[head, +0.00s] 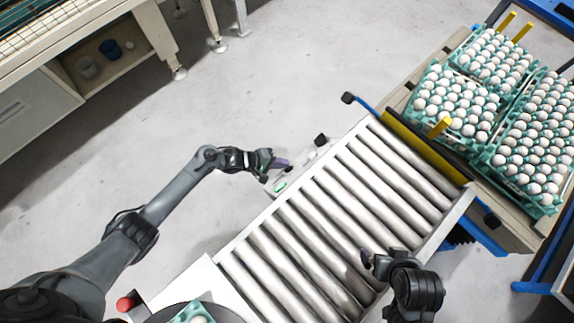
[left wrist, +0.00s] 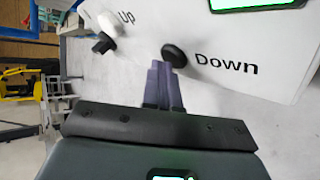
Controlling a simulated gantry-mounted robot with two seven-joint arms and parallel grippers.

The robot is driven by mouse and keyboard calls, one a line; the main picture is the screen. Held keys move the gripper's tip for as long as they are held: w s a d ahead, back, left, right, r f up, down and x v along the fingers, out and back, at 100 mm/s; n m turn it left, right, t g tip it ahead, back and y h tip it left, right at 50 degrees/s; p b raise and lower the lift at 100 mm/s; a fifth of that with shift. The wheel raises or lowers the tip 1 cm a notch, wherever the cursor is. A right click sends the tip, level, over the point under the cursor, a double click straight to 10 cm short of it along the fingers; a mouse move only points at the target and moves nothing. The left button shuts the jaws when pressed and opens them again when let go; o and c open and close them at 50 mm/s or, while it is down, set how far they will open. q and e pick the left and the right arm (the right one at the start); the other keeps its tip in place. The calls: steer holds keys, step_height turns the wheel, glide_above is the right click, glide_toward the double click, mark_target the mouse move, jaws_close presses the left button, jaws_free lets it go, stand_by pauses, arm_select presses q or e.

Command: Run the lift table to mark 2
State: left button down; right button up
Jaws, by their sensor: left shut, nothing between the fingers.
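The lift table (head: 318,216) has a bed of metal rollers and fills the middle of the head view. Its pale control panel (head: 268,187) sits on its upper left edge, with a small green display (head: 280,187). In the left wrist view the panel carries a black button (left wrist: 175,55) beside the word "Down", a white button (left wrist: 108,22) beside "Up", and part of the green display (left wrist: 258,3). My left gripper (head: 287,163) is shut and empty, its fingertips (left wrist: 160,66) at the Down button's lower edge; I cannot tell whether they touch. The display's reading is not legible.
My right gripper (head: 368,258) hangs over the rollers' lower right. Trays of white eggs (head: 457,101) stand on a cart beyond the yellow bar (head: 425,147). A red button (head: 125,304) is at lower left. A bench (head: 150,30) stands upper left; the floor between is clear.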

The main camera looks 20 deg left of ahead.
steer(key=shift+a+r, duration=0.1)
stand_by(0.4)
steer(key=shift+r+p, duration=0.5)
steer(key=shift+p, duration=0.05)
arm_select(q)
steer(key=shift+w+a+r, duration=0.3)
steer(key=shift+a+r, duration=0.3)
steer(key=shift+r, duration=0.1)
arm_select(e)
steer(key=shift+r+p, duration=0.65)
steer(key=shift+p, duration=0.05)
steer(key=shift+r+p, duration=0.5)
arm_select(q)
steer(key=w+a+r, duration=0.2)
steer(key=a+r, duration=0.1)
steer(key=shift+a+r, duration=0.15)
steer(key=shift+s, duration=0.1)
